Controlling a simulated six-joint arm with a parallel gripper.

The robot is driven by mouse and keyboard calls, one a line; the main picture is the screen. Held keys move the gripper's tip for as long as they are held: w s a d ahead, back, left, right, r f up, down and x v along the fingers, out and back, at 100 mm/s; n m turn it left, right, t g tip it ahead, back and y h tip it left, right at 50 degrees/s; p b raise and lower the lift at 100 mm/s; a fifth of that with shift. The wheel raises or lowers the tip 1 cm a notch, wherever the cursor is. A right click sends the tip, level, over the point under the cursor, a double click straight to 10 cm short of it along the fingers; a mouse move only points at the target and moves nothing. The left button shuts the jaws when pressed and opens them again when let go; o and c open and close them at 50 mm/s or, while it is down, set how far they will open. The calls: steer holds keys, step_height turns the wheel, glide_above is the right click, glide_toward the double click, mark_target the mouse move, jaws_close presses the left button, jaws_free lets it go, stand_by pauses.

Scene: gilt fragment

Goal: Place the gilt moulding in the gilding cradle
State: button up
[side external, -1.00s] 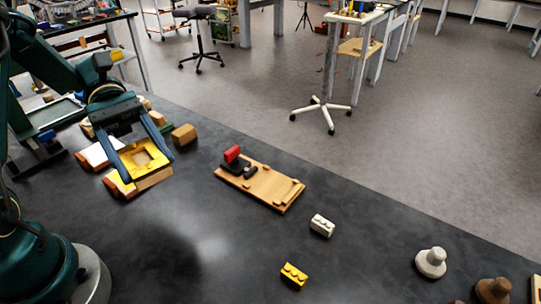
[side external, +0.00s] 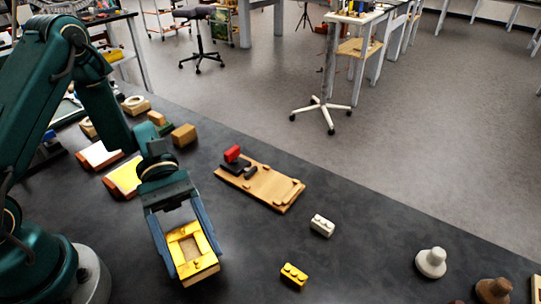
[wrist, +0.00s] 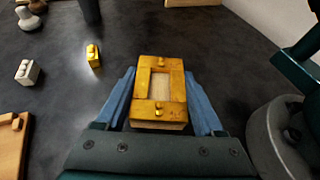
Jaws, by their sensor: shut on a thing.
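My gripper (side external: 195,258) is shut on a gold, frame-shaped block, which I take as the gilt moulding (side external: 187,243). Its centre is recessed and pale, and its underside is wood-coloured. The wrist view shows the moulding (wrist: 160,112) between the blue fingers, with small gold knobs on its two ends. It appears held above the dark bench. A wooden board (side external: 270,190) with raised blocks and a red-handled black clamp (side external: 235,158) lies to the right of my gripper; it may be the gilding cradle, and its bed looks empty.
A small yellow studded block (side external: 293,275) and a white one (side external: 322,225) lie right of my gripper. Grey (side external: 431,262) and brown (side external: 493,290) knobbed pieces stand farther right. Yellow (side external: 123,178) and white (side external: 98,155) topped blocks and a wooden block (side external: 184,135) sit behind. Bench between is clear.

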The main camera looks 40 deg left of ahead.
mark_target(195, 261)
steer(key=shift+f, duration=2)
steer(key=o, duration=1.4)
steer(key=shift+f, duration=0.15)
steer(key=shift+r, duration=0.2)
steer(key=v, duration=1.2)
steer(key=s+d+r+m+t+y, duration=0.1)
steer(key=s+r+m+t+y, duration=0.4)
steer(key=r+m+t+y, duration=0.5)
steer(key=r+m+y, duration=0.1)
steer(key=m+y, duration=0.1)
steer(key=m, duration=0.1)
steer(key=shift+s+d+r+t, duration=0.15)
steer(key=shift+s+r+t, duration=0.1)
steer(key=shift+t, duration=0.15)
